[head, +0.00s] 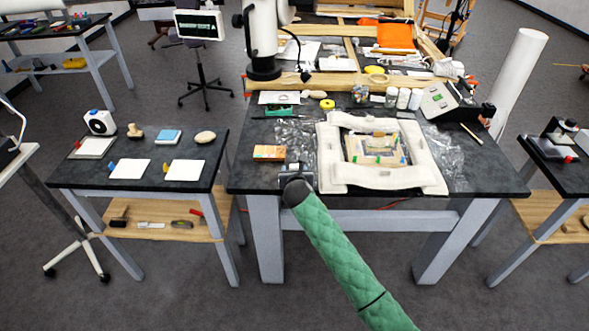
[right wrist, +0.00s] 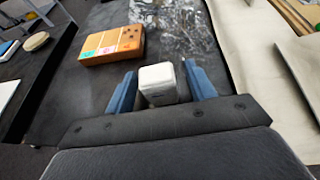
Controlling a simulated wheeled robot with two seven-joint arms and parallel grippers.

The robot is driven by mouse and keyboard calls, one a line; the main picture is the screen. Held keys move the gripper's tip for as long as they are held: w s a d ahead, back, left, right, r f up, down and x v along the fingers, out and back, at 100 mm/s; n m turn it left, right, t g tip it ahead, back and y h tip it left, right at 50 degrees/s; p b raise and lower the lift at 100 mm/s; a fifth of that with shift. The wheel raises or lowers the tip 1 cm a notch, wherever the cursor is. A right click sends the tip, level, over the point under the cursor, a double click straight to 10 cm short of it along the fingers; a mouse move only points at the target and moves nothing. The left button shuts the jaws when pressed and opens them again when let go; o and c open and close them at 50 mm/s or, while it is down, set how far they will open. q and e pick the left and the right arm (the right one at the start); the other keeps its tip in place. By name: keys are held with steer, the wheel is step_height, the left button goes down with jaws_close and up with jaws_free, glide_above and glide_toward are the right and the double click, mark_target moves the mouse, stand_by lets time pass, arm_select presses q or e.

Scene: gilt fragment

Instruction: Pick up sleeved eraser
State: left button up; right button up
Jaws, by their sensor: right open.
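A small white block, which looks like the sleeved eraser (right wrist: 158,82), lies on the dark tabletop between the two blue fingers of my right gripper (right wrist: 162,88) in the right wrist view. The fingers are open, one on each side of it. A gap shows on the right; on the left I cannot tell whether a finger touches it. In the head view my right gripper (head: 296,171) is at the front edge of the middle table, and I cannot make out the eraser there. My left gripper is not in view.
An orange-brown box (head: 269,153) with coloured labels lies just beyond the gripper; it also shows in the wrist view (right wrist: 112,45). A white padded frame (head: 331,180) is close on the right. Crumpled clear film (head: 295,136) lies behind. A side table (head: 70,173) stands left.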

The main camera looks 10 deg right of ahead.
steer(key=shift+x, duration=0.95)
steer(key=shift+s, duration=0.1)
steer(key=c, duration=1.1)
steer(key=shift+o, duration=0.2)
